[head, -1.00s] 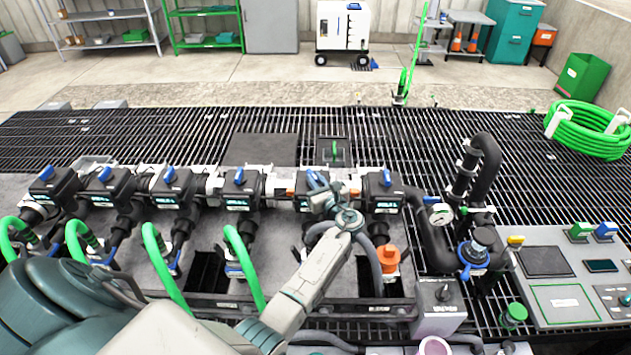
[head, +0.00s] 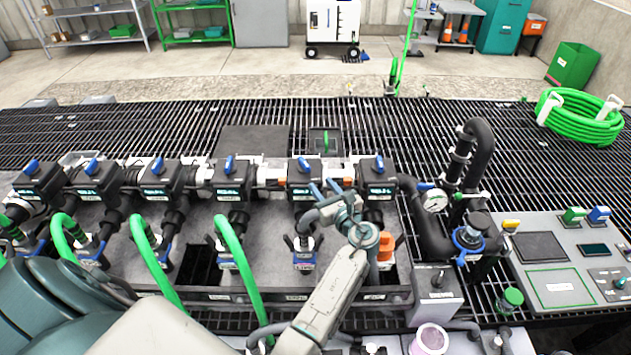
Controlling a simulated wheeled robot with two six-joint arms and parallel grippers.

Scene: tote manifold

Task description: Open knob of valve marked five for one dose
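A row of black valve bodies with blue knobs crosses the manifold. I cannot read the number marks. My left gripper (head: 324,188) is just in front and to the right of this valve, pointing away from me. Its two blue-grey fingers look apart, with nothing seen between them, and seem clear of the knob. My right gripper is not in view.
The sixth valve (head: 378,190) stands close right of my gripper. An orange cap (head: 385,246) sits near my wrist. A pressure gauge (head: 435,201) and a black bent pipe (head: 480,150) stand to the right. Green hoses (head: 235,262) rise at the left.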

